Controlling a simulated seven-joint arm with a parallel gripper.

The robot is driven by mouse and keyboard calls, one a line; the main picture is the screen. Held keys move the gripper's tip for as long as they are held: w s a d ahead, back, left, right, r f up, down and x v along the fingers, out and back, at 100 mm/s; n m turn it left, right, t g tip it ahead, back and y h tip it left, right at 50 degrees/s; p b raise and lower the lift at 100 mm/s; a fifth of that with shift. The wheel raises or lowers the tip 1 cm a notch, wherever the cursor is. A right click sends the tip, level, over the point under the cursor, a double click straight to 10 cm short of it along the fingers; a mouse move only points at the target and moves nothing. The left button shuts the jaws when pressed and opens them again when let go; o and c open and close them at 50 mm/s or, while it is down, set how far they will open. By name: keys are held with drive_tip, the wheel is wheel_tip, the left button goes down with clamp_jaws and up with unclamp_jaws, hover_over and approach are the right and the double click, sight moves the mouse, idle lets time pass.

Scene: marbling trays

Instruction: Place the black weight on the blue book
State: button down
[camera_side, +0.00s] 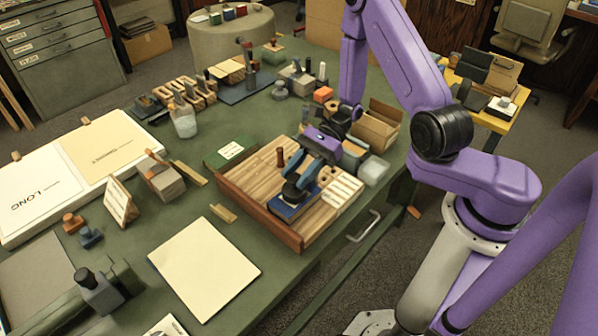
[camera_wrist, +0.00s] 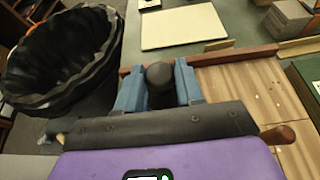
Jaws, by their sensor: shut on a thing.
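The black weight (camera_wrist: 160,76) is between the two blue-grey fingers of my gripper (camera_wrist: 158,88) in the wrist view, and its dark rounded top shows. In the side view my gripper (camera_side: 300,178) points down over the wooden tray, shut on the black weight (camera_side: 291,191). The blue book (camera_side: 284,210) lies in the tray directly below the weight, and the gripper and weight hide part of it. I cannot tell whether the weight touches the book. The book cannot be made out in the wrist view.
The wooden tray (camera_side: 258,220) has raised reddish rims. A brown peg (camera_side: 281,157) stands behind the gripper, and a pale labelled block (camera_side: 343,190) lies to the right. A green book (camera_side: 230,151) lies outside at the left. A cream sheet (camera_side: 204,268) lies in front.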

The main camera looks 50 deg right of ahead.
drive_tip(key=shift+f, duration=0.15)
drive_tip(key=c, duration=0.7)
unclamp_jaws()
drive_tip(key=v, duration=1.2)
drive_tip(key=shift+s+a+r+n+h, duration=0.9)
drive_tip(key=shift+s+r+n+h, duration=1.1)
drive_tip(key=shift+s+n, duration=2.3)
drive_tip(key=shift+s+a+r+n+h, duration=0.9)
drive_tip(key=shift+s+r+n+h, duration=1.2)
drive_tip(key=shift+n, duration=3.8)
drive_tip(key=shift+s+a+r+n+h, duration=0.9)
drive_tip(key=shift+s+r+n+h, duration=1.05)
drive_tip(key=shift+s+n, duration=2.55)
